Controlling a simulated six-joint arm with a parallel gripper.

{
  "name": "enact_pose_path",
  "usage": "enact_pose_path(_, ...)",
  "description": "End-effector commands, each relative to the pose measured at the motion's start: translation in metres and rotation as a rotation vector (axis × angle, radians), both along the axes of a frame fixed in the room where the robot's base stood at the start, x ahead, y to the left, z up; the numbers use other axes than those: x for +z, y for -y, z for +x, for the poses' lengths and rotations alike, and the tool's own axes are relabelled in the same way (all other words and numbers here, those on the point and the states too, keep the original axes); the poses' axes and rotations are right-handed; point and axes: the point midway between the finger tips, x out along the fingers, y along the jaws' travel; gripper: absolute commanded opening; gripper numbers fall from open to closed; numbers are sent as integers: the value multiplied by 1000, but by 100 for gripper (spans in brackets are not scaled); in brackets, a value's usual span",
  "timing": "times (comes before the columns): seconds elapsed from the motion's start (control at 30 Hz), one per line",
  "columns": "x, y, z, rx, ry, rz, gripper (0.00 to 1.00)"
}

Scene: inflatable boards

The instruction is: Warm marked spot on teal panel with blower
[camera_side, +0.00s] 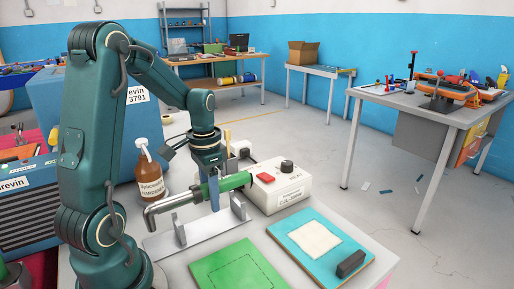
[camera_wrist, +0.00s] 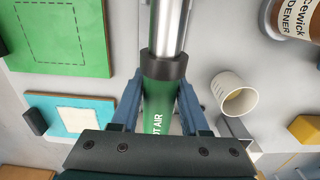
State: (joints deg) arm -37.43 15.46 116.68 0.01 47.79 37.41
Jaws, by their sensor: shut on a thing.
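The blower has a green body (camera_side: 236,182) and a bent steel nozzle (camera_side: 168,203) pointing left. My gripper (camera_side: 213,192) is shut around the green body, with a blue finger on each side in the wrist view (camera_wrist: 161,95). The blower is at the metal cradle (camera_side: 196,232); I cannot tell whether it touches the uprights. The teal panel (camera_side: 285,232) lies flat at the front right, apart from the blower, with a cream square (camera_side: 318,238) on it. The teal panel also shows at left in the wrist view (camera_wrist: 62,112).
A green panel (camera_side: 238,270) with a dashed square lies left of the teal one. A dark block (camera_side: 350,263) sits on the teal panel's edge. A white control box (camera_side: 284,190) with a red switch stands behind. An amber bottle (camera_side: 150,182) and a white cup (camera_wrist: 225,88) stand nearby.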

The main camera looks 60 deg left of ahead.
Motion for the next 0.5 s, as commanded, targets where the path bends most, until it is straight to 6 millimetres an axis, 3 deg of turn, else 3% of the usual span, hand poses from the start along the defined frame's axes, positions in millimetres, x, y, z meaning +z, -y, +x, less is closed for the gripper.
enact_pose_path(0.2, 39, -1, 1, 0, 5, 4, 0)
enact_pose_path(0.37, 52, 1, -1, -31, 2, 1, 0)
enact_pose_path(0.5, 61, 3, -4, -164, 3, 2, 0)
